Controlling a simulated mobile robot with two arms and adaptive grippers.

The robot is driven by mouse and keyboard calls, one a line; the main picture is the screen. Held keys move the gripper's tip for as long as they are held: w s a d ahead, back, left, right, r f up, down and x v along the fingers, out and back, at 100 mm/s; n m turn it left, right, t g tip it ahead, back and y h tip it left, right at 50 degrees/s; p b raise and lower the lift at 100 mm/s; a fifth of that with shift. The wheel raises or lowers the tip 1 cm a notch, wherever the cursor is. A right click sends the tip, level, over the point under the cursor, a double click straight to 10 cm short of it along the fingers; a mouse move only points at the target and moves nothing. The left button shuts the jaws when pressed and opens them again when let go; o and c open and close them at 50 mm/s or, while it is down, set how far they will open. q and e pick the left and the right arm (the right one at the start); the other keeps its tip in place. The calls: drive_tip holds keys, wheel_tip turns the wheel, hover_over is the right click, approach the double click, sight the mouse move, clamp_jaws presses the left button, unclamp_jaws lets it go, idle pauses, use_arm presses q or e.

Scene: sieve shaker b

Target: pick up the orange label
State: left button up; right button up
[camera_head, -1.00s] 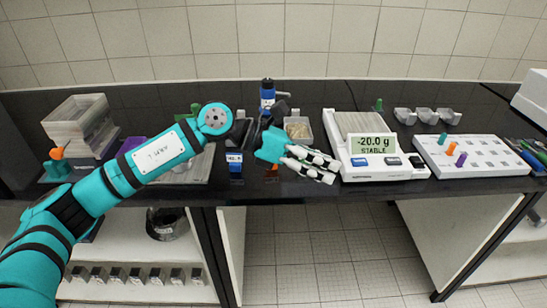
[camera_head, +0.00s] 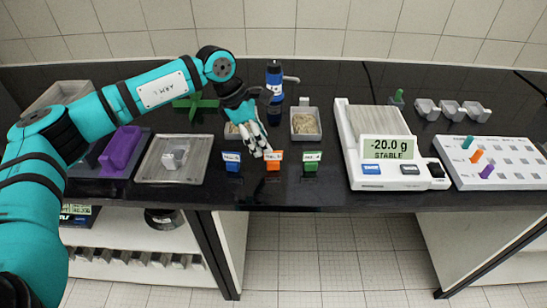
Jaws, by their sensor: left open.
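The orange label (camera_head: 273,161) stands on the black bench near its front edge, between a blue label (camera_head: 232,162) and a green label (camera_head: 312,161). Each has a white strip with small print on top. My left gripper (camera_head: 262,150) reaches down from the upper left, its white and black fingers just above and slightly left of the orange label's top. It is open with nothing seen in it. Whether a finger touches the label cannot be told from this view. My right gripper is not in view.
Behind the labels stand a tray of grains (camera_head: 306,124) and a dark blue bottle (camera_head: 274,82). A white scale (camera_head: 387,178) reading -20.0 g is to the right. A metal plate (camera_head: 150,170) lies left. The bench's front edge is close.

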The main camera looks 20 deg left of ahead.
sight(273, 160)
use_arm(q)
drive_tip(key=shift+x, duration=1.15)
drive_tip(key=shift+d+f+p, duration=0.25)
drive_tip(key=shift+p, duration=0.2)
drive_tip(key=p+x, duration=0.1)
drive_tip(key=x, duration=0.2)
drive_tip(key=shift+d+f, duration=0.25)
drive_tip(key=shift+d+f+p, duration=0.15)
drive_tip(key=shift+f+p, duration=0.15)
drive_tip(key=shift+f, duration=0.15)
drive_tip(key=c, duration=0.9)
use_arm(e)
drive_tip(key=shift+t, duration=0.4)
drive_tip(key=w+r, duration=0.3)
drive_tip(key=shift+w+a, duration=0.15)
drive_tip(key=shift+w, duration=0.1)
